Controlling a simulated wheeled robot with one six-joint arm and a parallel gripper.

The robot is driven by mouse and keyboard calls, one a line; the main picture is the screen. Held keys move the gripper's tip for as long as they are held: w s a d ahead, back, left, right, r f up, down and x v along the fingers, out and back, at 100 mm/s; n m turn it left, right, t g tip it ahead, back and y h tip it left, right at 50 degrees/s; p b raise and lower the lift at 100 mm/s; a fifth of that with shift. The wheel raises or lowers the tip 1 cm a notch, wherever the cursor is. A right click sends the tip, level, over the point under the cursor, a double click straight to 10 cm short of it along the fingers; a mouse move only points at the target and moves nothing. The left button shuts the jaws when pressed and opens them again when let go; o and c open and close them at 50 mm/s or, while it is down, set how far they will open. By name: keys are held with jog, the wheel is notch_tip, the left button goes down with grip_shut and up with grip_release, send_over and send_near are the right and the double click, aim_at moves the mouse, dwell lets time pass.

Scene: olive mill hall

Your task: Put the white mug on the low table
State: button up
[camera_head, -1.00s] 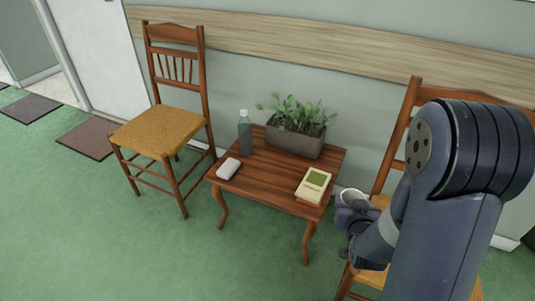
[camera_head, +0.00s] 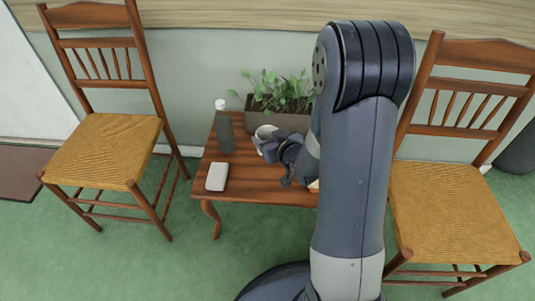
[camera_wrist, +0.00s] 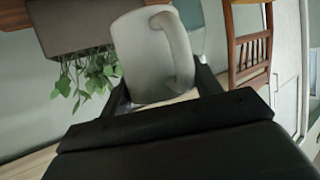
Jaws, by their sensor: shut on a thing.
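My gripper (camera_head: 267,143) is shut on the white mug (camera_head: 265,131), which shows just past the fingers in the head view. In the wrist view the mug (camera_wrist: 150,60) sits between the two fingers, with its handle toward the right. The low table (camera_head: 250,188) is brown wood, and in the head view the gripper and mug are over its middle, in front of the planter. I cannot tell whether the mug touches the tabletop. My arm hides the table's right part.
On the table stand a grey bottle (camera_head: 224,130) at the left, a white box-like object (camera_head: 217,176) at the front left and a planter (camera_head: 285,121) at the back. Chairs stand left (camera_head: 108,150) and right (camera_head: 450,205). Some tabletop between them is bare.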

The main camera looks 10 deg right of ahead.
aim_at(265, 139)
jog(key=f, duration=0.1)
jog(key=w+f+n+y+b, duration=0.1)
jog(key=f+n+y+b, duration=0.1)
jog(key=shift+w+d+f+g, duration=0.2)
jog(key=shift+w+f+g, duration=0.05)
jog(key=shift+g, duration=0.15)
jog(key=shift+d+f+y, duration=0.1)
jog(key=shift+f+y, duration=0.3)
jog(key=shift+f, duration=0.05)
jog(key=shift+n, duration=0.3)
notch_tip(265, 139, down, 10)
jog(key=b, duration=0.5)
jog(key=shift+r, duration=0.1)
jog(key=shift+f+b, duration=0.2)
jog(key=shift+b, duration=0.1)
jog(key=o, duration=1.1)
